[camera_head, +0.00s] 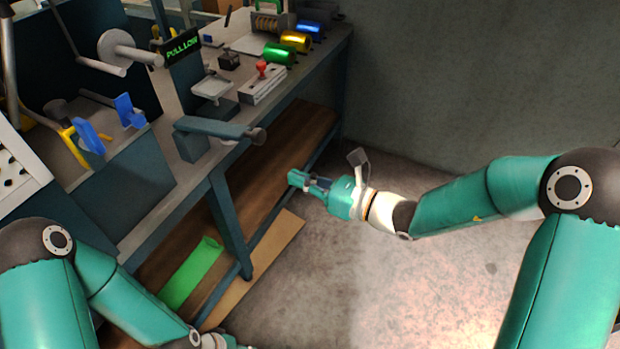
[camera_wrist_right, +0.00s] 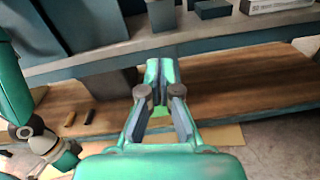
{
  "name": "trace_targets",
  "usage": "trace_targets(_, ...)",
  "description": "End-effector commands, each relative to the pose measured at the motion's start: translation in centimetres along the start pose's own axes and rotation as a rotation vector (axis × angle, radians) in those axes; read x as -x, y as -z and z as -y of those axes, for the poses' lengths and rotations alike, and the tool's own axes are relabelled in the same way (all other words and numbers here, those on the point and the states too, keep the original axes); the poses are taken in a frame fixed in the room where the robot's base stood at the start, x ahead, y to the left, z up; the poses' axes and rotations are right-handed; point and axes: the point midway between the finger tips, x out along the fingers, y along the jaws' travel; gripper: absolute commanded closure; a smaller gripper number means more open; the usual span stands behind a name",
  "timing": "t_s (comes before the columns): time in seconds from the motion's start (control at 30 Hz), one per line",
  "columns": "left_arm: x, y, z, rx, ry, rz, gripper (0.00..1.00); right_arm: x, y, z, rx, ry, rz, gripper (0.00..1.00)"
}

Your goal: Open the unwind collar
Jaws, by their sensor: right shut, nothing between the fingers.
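I cannot tell for sure which part is the unwind collar. A pale disc with a hub and bar (camera_head: 116,50) stands at the upper left of the bench in the head view, beside a black sign with green letters reading PULL LOW (camera_head: 184,44). My right gripper (camera_head: 298,180) is off the bench's front edge, low beside the lower shelf, well apart from the disc. In the right wrist view its fingers (camera_wrist_right: 160,72) are together and empty.
A blue-grey arm with a dark knob (camera_head: 215,127) juts from the bench front. Green (camera_head: 279,53), yellow (camera_head: 296,41) and blue (camera_head: 311,29) rolls lie at the back. Blue clips (camera_head: 90,136) are at left. A green sheet (camera_head: 190,271) lies on the lower shelf. Floor at right is clear.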

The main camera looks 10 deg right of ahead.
Motion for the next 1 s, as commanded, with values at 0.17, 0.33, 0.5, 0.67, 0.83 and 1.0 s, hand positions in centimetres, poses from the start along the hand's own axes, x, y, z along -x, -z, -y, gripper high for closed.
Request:
trace_targets(0.17,-0.2,0.0,0.1,0.0,0.0,0.0,0.6,-3.8,0.1,-0.1,0.001,-0.001,0.001,1.0)
trace_targets(0.33,0.1,0.0,-0.1,0.0,0.0,0.0,0.6,-6.0,-1.4,0.1,0.006,0.003,0.005,1.0)
trace_targets(0.5,0.4,0.0,-0.2,0.0,0.0,-0.001,0.6,-6.3,-3.2,0.1,0.002,0.005,0.002,1.0)
trace_targets(0.67,0.5,0.0,-0.2,0.0,0.0,-0.001,0.6,-6.5,-3.9,0.1,0.001,0.005,0.001,1.0)
trace_targets(0.83,0.5,0.0,-0.2,0.0,0.0,-0.001,0.6,-6.5,-3.9,0.2,0.0,0.005,0.001,1.0)
trace_targets(1.0,0.6,0.0,-0.2,0.0,0.0,-0.001,0.6,-6.5,-4.0,0.1,0.0,0.004,0.0,1.0)
